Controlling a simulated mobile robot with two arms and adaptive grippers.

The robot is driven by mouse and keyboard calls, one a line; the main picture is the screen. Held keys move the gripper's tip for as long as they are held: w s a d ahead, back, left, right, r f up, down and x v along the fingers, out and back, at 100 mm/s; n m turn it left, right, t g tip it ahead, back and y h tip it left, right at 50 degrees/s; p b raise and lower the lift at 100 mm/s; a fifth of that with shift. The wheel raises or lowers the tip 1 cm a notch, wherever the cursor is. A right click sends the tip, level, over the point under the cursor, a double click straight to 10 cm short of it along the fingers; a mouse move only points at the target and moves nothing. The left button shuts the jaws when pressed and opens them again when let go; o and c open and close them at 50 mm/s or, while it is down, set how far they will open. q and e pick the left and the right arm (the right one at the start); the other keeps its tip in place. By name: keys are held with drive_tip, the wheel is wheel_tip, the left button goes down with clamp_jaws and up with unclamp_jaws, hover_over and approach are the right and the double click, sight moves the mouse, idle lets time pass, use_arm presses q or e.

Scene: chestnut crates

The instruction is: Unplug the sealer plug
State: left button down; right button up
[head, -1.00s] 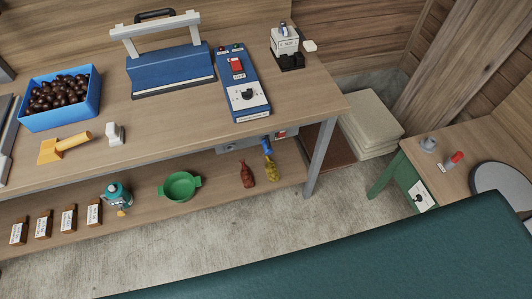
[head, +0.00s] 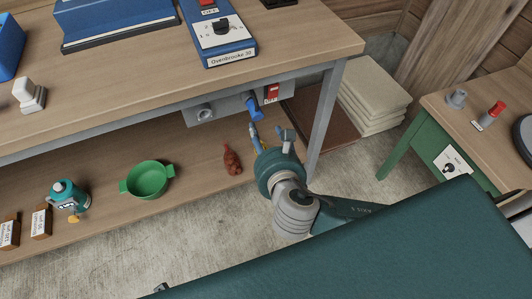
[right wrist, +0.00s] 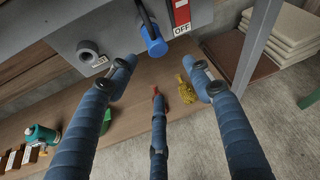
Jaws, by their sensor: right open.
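The blue sealer plug (head: 254,107) sits in the grey socket panel (head: 228,105) under the table's front edge. In the right wrist view the plug (right wrist: 154,42) hangs angled down from the panel, with a cord or loop at its top. My right gripper (head: 270,138) is just below and in front of the panel. In the right wrist view its blue fingers (right wrist: 162,80) are spread and empty, with the plug ahead between the outer two and apart from them. The blue sealer (head: 115,22) stands on the table, partly cut off. My left gripper is not in view.
An empty grey socket (head: 204,113) and a red switch marked OFF (head: 273,93) flank the plug. A table leg (head: 325,120) stands close to the right.

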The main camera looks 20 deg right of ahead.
sight(258, 118)
drive_tip(key=shift+n, duration=0.6)
drive_tip(key=x, duration=0.2)
drive_tip(key=b+x, duration=0.1)
drive_tip(key=x, duration=0.2)
drive_tip(key=r+b+x, duration=0.1)
drive_tip(key=x, duration=0.2)
drive_tip(key=shift+w+r, duration=0.1)
drive_tip(key=shift+w, duration=0.15)
drive_tip(key=shift+w+d+f+b, duration=0.1)
drive_tip(key=shift+w+f+b, duration=0.2)
drive_tip(key=shift+w, duration=0.4)
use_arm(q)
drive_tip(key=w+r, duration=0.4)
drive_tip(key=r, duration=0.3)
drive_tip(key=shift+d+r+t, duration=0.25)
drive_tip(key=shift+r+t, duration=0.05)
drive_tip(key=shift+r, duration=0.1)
use_arm(e)
clamp_jaws()
drive_tip(key=shift+d, duration=0.1)
drive_tip(key=shift+s, duration=0.1)
